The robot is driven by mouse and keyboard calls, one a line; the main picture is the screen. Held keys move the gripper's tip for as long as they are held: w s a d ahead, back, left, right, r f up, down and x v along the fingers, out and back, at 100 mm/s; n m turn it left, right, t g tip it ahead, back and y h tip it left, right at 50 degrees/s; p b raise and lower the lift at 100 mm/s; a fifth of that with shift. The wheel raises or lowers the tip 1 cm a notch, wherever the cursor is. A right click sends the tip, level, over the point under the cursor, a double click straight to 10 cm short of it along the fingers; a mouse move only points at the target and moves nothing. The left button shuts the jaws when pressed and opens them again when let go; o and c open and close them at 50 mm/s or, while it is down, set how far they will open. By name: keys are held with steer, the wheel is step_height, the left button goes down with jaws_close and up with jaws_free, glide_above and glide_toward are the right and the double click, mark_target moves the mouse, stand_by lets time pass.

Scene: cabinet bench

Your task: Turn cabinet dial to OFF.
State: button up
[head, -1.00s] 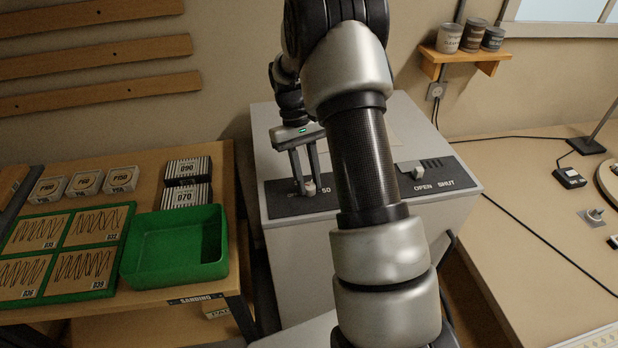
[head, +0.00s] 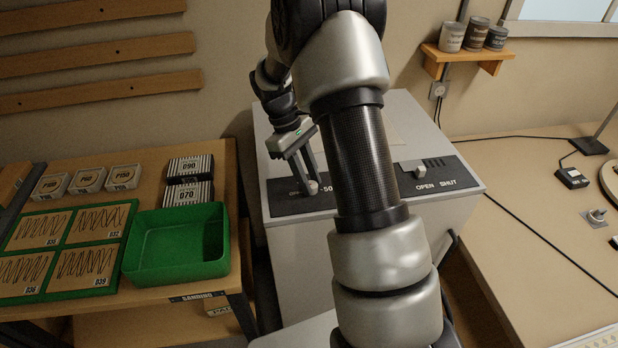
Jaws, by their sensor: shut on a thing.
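The grey cabinet (head: 290,240) stands in the middle, with a dark control panel (head: 284,206) along the front of its top. My gripper (head: 308,188) is over the left part of this panel, its fingers pointing down and tilted. It is shut on the small pale dial (head: 313,188), of which only a little shows between and beside the fingertips. Print by the dial is partly covered; "50" can be read. I cannot tell which mark the dial points to. My arm hides the middle of the panel.
A pale switch (head: 413,168) sits at the panel's right, by the words OPEN SHUT. A bench at left holds a green bin (head: 177,268), sanding sheets (head: 62,240) and small boxes (head: 188,180). A wooden bench with cables is at right.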

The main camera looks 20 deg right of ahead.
steer(key=o, duration=1)
steer(key=shift+o, duration=0.2)
steer(key=shift+r, duration=0.1)
steer(key=v, duration=1.7)
steer(key=shift+w+r, duration=0.1)
